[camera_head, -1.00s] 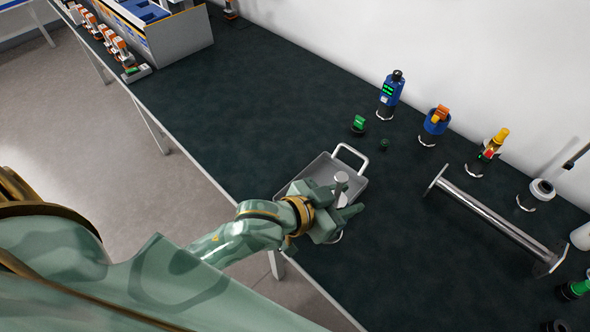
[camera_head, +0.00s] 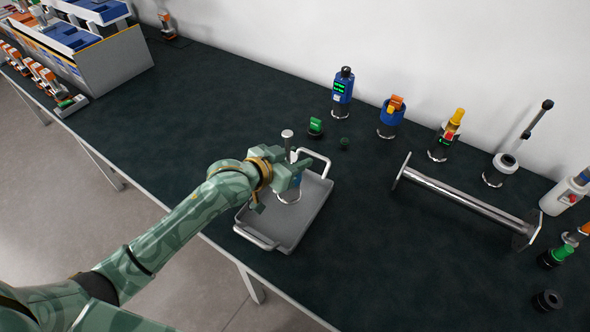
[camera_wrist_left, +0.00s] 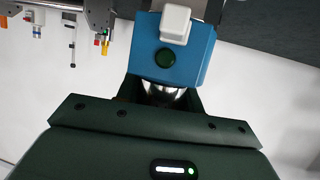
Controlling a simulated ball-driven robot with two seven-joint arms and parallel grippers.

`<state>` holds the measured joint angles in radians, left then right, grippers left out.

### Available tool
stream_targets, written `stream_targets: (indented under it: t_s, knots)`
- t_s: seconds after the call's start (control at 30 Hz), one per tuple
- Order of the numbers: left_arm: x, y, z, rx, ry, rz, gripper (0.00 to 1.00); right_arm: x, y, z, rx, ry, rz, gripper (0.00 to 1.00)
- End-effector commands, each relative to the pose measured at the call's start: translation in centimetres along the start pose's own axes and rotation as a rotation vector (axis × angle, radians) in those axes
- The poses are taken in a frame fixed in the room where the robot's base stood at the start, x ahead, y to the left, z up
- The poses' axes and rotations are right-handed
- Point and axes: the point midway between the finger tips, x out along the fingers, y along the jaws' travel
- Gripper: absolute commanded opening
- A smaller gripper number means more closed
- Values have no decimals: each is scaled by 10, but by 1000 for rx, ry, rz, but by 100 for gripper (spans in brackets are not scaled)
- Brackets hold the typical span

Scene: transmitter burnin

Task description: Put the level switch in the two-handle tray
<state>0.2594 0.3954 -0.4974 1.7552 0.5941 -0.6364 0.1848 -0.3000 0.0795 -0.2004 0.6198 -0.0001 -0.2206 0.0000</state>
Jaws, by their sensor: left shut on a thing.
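The two-handle tray (camera_head: 312,219) is a grey shallow tray on the dark bench, with one raised handle at its back and one at its front left. My left gripper (camera_head: 293,174) is over the tray's back-left part, shut on an upright device that I take to be the level switch (camera_head: 287,140). In the head view its metal stem rises above the fingers and its round flange shows below, seen against the tray floor. I cannot tell whether it touches the floor. The left wrist view shows its blue housing (camera_wrist_left: 193,63) with a green button and white cap. My right gripper is out of view.
A blue device (camera_head: 341,93), a green-topped part (camera_head: 316,127) and several other devices stand along the back wall. A metal flanged pipe (camera_head: 465,203) lies right of the tray. A grey bin unit (camera_head: 110,65) stands at the far left. The bench left of the tray is clear.

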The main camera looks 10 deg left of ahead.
Motion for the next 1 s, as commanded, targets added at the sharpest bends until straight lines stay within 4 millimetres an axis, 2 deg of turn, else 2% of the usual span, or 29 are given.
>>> stream_targets:
  t_s: [0.1,0.27,0.63,0.67,0.7,0.73,1.0]
  knots:
    - [10,-6,8,-1,1,-2,15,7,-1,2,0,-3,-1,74]
    - [20,-6,34,-2,-1,0,15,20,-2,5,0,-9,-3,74]
    - [20,-6,36,0,2,-1,15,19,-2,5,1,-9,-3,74]
    - [20,-6,36,1,-1,-1,46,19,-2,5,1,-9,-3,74]
    - [20,-6,36,1,-1,-1,57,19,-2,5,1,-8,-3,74]
    - [20,-6,36,1,-1,-1,59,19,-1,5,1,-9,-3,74]
    - [19,-6,35,1,0,-1,59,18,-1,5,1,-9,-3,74]
